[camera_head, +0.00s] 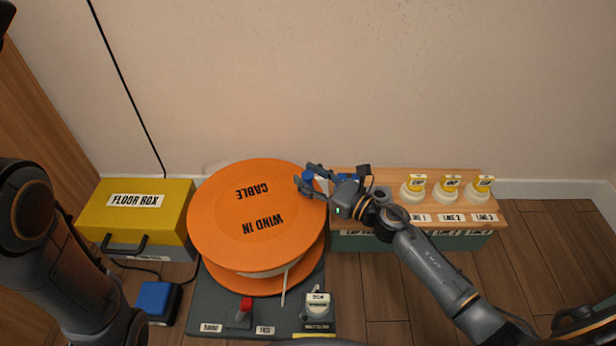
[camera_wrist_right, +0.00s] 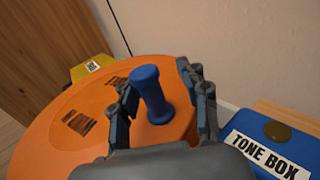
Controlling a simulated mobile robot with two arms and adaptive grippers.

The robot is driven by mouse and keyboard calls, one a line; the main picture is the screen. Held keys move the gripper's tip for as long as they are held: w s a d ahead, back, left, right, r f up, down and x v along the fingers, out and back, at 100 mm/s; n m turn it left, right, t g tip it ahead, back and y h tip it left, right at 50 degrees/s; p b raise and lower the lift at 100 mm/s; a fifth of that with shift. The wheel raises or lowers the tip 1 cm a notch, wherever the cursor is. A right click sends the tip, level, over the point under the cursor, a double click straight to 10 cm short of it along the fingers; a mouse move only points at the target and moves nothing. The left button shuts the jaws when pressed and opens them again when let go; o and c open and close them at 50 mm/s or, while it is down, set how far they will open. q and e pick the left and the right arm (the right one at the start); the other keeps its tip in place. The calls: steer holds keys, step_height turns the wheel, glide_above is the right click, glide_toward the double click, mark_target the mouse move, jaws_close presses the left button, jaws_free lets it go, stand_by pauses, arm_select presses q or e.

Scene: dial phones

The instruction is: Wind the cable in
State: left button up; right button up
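A large orange cable drum (camera_head: 225,215), marked CABLE and WIND IN, lies flat on a dark base (camera_head: 215,300). It also shows in the right wrist view (camera_wrist_right: 60,105). A blue upright crank knob (camera_head: 308,175) stands near the drum's right rim. In the right wrist view the knob (camera_wrist_right: 150,92) stands between the two fingers. My right gripper (camera_head: 306,178) is open around the knob, with a visible gap, clearest on the right finger's side. A thin pale cable end (camera_head: 284,287) hangs at the drum's front. My left arm is at the left; its gripper is not shown.
A yellow floor box (camera_head: 135,208) stands left of the drum. A red lever (camera_head: 244,307) and a pale labelled device (camera_head: 317,303) are on the base's front. A blue pedal (camera_head: 157,297) lies on the floor. A blue tone box (camera_wrist_right: 265,145) and several white line knobs (camera_head: 446,190) stand right.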

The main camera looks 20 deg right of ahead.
steer(key=shift+a, duration=0.15)
steer(key=shift+s, duration=0.3)
steer(key=v, duration=1.1)
steer(key=shift+s+d, duration=0.15)
steer(key=shift+d, duration=0.2)
